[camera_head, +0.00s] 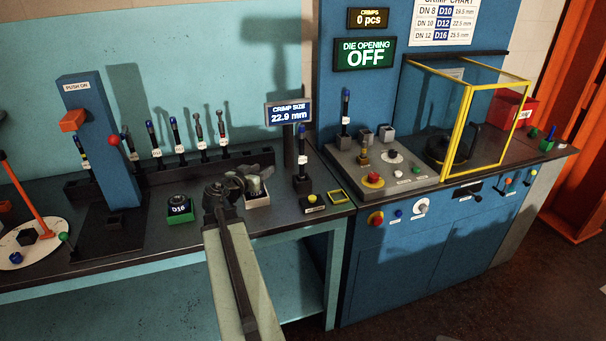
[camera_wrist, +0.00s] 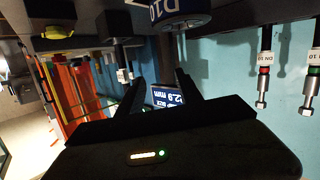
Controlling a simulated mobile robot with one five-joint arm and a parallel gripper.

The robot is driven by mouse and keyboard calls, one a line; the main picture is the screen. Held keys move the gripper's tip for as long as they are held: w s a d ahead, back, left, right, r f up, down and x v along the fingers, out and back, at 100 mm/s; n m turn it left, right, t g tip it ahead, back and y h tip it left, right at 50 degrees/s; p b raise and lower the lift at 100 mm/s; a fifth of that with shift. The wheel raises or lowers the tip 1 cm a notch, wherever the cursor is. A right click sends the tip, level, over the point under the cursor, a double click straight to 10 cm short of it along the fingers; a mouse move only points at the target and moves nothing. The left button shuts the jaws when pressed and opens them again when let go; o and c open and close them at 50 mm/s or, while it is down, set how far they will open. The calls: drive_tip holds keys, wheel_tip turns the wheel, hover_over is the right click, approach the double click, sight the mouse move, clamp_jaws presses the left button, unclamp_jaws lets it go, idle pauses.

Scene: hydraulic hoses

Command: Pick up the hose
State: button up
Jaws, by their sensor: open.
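Several short dark hoses with coloured tops and white tags stand upright in a long black rack at the back of the bench; one is this hose (camera_head: 176,137). I cannot tell which one the task means. In the wrist view, tagged hose ends, one of them this (camera_wrist: 264,68), show at the right against the teal wall. My gripper (camera_head: 226,190) is above the bench, in front and to the right of the rack. Its two dark fingers (camera_wrist: 158,88) are apart in the wrist view, with nothing held between them. The hoses are clear of the fingers.
A green-based D16 die (camera_head: 179,207) sits left of my gripper. A white box (camera_head: 257,199) stands close beside it on the right. A blue PUSH ON post (camera_head: 98,145) rises at the left. The crimp control panel (camera_head: 380,165) and yellow-framed guard (camera_head: 466,120) stand at the right.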

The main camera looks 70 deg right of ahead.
sight(302, 152)
drive_tip(key=s+d+r+h, duration=0.1)
drive_tip(key=s+d, duration=0.1)
drive_tip(key=s, duration=0.1)
drive_tip(key=s+d+m+b, duration=0.1)
drive_tip(key=s+d, duration=0.2)
drive_tip(key=s+d+r+g+h, duration=0.1)
drive_tip(key=s+d, duration=0.1)
drive_tip(key=s, duration=0.1)
drive_tip(key=shift+s+d+r+m+h, duration=0.25)
drive_tip(key=shift+s+r+m+h, duration=0.05)
drive_tip(key=shift+s+r, duration=0.05)
drive_tip(key=d, duration=0.8)
drive_tip(key=shift+s+a, duration=0.1)
drive_tip(key=shift+a, duration=0.05)
clamp_jaws()
drive_tip(key=shift+r, duration=0.1)
